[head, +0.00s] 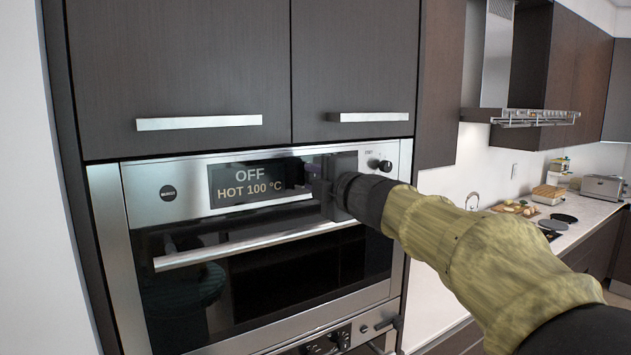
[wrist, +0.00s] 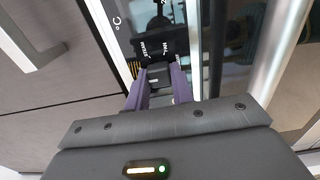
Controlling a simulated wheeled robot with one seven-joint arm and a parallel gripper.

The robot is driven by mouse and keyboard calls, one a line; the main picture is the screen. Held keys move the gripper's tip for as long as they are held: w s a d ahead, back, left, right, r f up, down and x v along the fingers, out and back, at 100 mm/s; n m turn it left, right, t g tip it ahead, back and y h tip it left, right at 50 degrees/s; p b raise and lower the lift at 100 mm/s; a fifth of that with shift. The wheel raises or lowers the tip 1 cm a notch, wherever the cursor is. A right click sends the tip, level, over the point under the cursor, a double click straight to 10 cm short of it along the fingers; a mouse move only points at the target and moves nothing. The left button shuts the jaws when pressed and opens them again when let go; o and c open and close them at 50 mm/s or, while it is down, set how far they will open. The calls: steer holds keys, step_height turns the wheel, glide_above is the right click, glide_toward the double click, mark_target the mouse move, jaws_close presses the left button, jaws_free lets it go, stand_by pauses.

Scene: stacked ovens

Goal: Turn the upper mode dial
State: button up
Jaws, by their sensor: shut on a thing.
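The upper oven (head: 105,205) has a steel control panel with a display (head: 245,187) reading "OFF" and "HOT 100 °C". My gripper (head: 322,188) is at this panel, just right of the display text, and hides the dial there in the head view. In the wrist view, the two purple fingers of my gripper (wrist: 161,74) are close together at the panel, shut on the upper mode dial (wrist: 158,73). Little of the dial shows between the fingertips, so its angle cannot be told.
A black knob (head: 380,165) stands at the panel's right end. The oven's long bar handle (head: 235,247) runs just below my gripper. Cupboard handles (head: 200,122) stick out above. A lower control panel (head: 340,337) shows beneath. A counter (head: 545,215) with kitchen things lies to the right.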

stand_by(0.4)
steer(key=o, duration=1)
steer(key=b+v, duration=0.2)
steer(key=v, duration=1.5)
steer(key=shift+s+d, duration=0.15)
steer(key=shift+f, duration=0.1)
